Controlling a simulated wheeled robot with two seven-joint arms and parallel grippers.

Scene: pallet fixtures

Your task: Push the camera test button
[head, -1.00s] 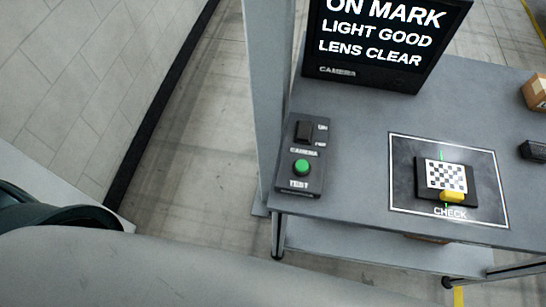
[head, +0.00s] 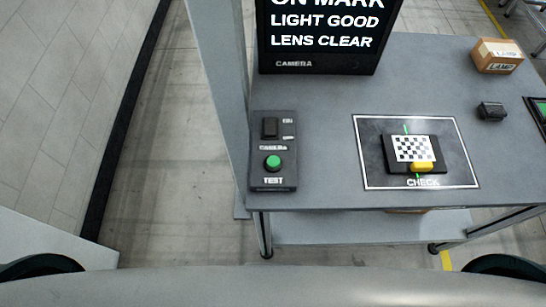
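The camera control box (head: 273,151) lies on the left part of the grey table, near its front edge. It carries a green round button (head: 273,162) marked TEST and a black switch (head: 269,128) above it. The black monitor (head: 325,65) behind it shows lines including LIGHT GOOD and LENS CLEAR. A checkerboard target (head: 414,148) with a yellow block (head: 422,167) sits inside the white-framed CHECK area (head: 375,175). Neither of my grippers is in view.
The grey table (head: 325,150) has a lower shelf. A cardboard box marked LAMP (head: 496,56) and a small black block (head: 491,111) are at the right. A grey post (head: 229,110) stands at the table's left side. Open floor (head: 175,150) lies left of it, along a wall.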

